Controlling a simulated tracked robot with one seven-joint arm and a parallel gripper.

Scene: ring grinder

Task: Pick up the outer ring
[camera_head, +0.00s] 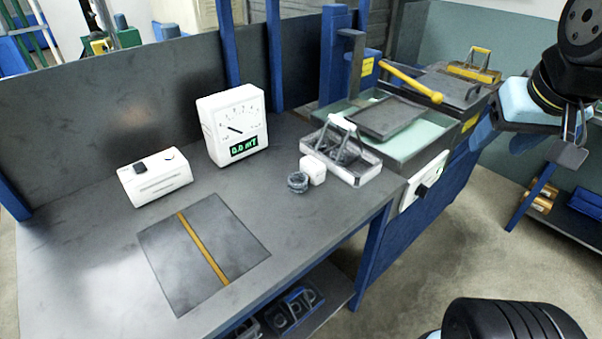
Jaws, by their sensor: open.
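A small dark ring (297,182), which looks like the outer ring, lies on the grey workbench (100,250). It sits just left of a small white block (313,169), touching it or very close. My gripper (548,138) hangs at the upper right, beyond the right side of the bench and well apart from the ring. It is open, and I see nothing held in it.
A white dial gauge (228,112) with a green display and a white box (156,180) stand behind a dark plate (204,250) with a yellow stripe. Right of the ring are a metal tray (368,172) and a machine with a yellow-handled lever (412,82). The bench front is clear.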

